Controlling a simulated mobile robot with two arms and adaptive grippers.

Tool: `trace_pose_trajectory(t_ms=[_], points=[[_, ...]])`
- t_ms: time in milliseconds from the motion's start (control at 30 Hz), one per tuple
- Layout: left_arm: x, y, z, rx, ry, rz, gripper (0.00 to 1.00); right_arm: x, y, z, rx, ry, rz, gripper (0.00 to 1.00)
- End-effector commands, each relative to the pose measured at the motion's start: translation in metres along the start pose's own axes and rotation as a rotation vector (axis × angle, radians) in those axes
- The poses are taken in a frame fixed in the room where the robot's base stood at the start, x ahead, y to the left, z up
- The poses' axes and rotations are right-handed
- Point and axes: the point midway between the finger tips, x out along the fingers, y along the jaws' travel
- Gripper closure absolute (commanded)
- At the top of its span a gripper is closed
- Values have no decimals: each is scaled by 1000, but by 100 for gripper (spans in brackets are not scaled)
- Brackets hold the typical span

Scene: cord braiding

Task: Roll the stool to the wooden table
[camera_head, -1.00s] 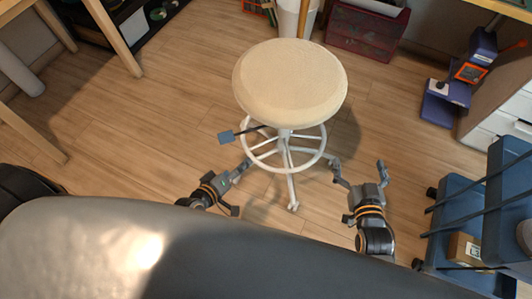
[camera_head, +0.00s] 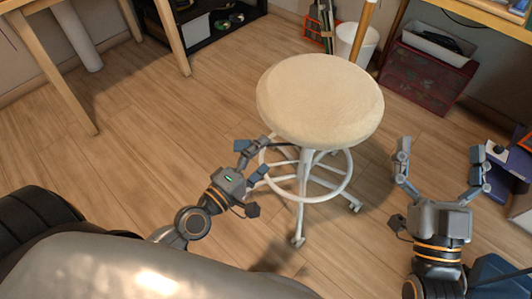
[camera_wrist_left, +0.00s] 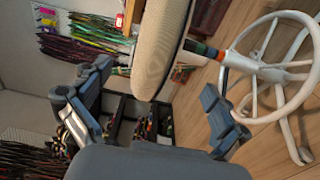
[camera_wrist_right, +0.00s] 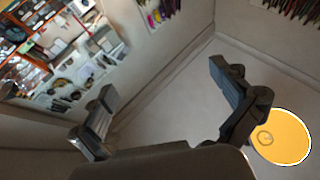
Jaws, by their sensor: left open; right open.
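The stool (camera_head: 320,98) has a round cream seat on a white post with a foot ring (camera_head: 335,192) and casters. It stands upright on the floor ahead of me. In the left wrist view its seat (camera_wrist_left: 160,45) and foot ring (camera_wrist_left: 270,70) show tilted. My left gripper (camera_head: 262,160) is open at the left of the stool, its fingers close to the ring; contact cannot be told. My right gripper (camera_head: 442,165) is open and empty, to the right of the stool and apart from it. A wooden table (camera_head: 50,65) shows its legs at the upper left.
A white bin (camera_head: 356,42) and a dark red crate (camera_head: 428,75) stand behind the stool. A low black shelf (camera_head: 215,25) is at the back. Blue equipment (camera_head: 510,155) is at the right edge. The floor between the stool and the left table legs is clear.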

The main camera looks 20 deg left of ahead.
Motion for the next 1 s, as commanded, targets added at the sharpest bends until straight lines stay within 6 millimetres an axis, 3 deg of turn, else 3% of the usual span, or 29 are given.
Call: trace_pose_trajectory(t_ms=[233, 567, 800, 1000], points=[[21, 2, -1, 0, 3, 3, 2, 0, 2, 14, -4, -84, 4, 0], [86, 2, 0, -2, 3, 4, 2, -8, 7, 45, -9, -264, 14, 0], [123, 0, -1, 1, 2, 0, 2, -9, 7, 48, -10, -271, 14, 0], [137, 0, 0, 2, 1, 0, 2, -8, 6, 45, -9, -260, 14, 0]])
